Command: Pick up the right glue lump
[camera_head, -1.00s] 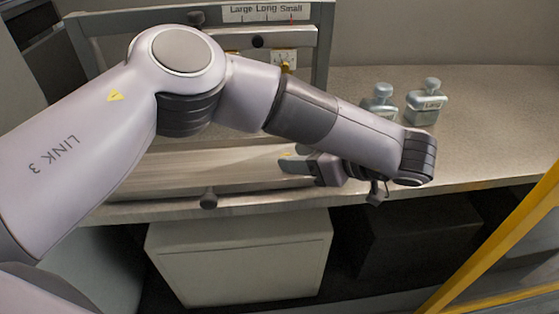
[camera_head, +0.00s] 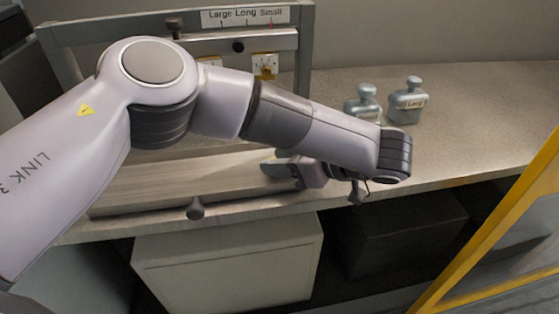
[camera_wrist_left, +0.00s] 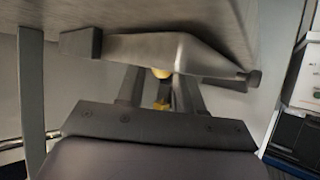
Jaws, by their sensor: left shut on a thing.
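My left gripper (camera_head: 278,170) is low over the front part of the bench, beside the long flat guide plate. Its fingers show at the left of the wrist, and my arm covers part of the area. In the left wrist view, the gripper (camera_wrist_left: 160,85) has a small yellow glue lump (camera_wrist_left: 161,73) between its fingertips and is shut on it. A second yellow patch (camera_wrist_left: 162,104) shows lower between the fingers. I cannot tell from the pictures whether the held lump is the right one. My right gripper is not in view.
The guide plate (camera_head: 165,180) has a dark knob (camera_head: 195,208) at its front edge. A grey frame carries a "Large Long Small" scale (camera_head: 245,16). Two grey-blue bottles (camera_head: 406,102) stand at the back right. The bench (camera_head: 465,125) is clear right of them. A yellow rail (camera_head: 490,225) slants at the right.

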